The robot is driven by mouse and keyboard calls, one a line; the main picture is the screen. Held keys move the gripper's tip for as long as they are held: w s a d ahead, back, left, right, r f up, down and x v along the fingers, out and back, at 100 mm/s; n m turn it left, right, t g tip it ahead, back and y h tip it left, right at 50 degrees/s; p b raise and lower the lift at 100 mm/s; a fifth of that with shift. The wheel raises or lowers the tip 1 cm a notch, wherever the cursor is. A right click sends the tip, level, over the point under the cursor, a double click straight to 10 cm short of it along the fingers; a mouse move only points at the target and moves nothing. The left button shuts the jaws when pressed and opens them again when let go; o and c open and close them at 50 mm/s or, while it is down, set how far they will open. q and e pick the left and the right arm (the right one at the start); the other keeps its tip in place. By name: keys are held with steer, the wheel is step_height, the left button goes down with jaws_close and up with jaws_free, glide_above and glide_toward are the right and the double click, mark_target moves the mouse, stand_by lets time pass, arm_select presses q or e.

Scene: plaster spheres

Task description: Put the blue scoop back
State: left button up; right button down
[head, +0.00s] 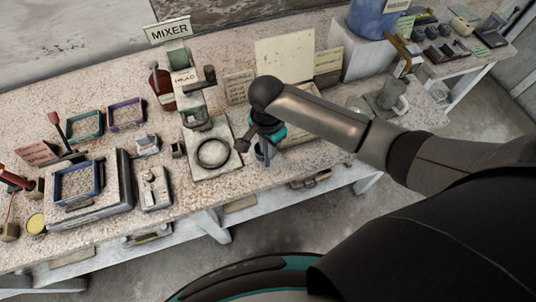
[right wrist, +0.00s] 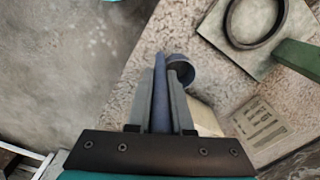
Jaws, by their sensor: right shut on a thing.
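My right gripper (head: 262,150) is at the front of the bench, just right of the mixer's base. In the right wrist view its two fingers (right wrist: 161,105) are shut on the blue handle of the scoop (right wrist: 161,88). The scoop's grey-blue round end (right wrist: 181,66) shows beyond the fingertips, over the speckled bench top and near its edge. In the head view my arm and hand hide most of the scoop. I cannot tell whether the scoop touches the bench. My left gripper is not in view.
The green mixer (head: 180,58) stands behind a pale base plate with a ring (head: 213,153). The bench's front edge is close to my gripper.

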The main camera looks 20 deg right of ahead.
steer(key=shift+f+b, duration=0.35)
steer(key=shift+f, duration=1.6)
steer(key=shift+f, duration=0.1)
steer(key=c, duration=0.8)
jaws_free()
step_height(320, 180, up, 12)
steer(key=shift+a+r+p, duration=0.1)
steer(key=shift+r+p, duration=0.05)
steer(key=shift+p, duration=0.95)
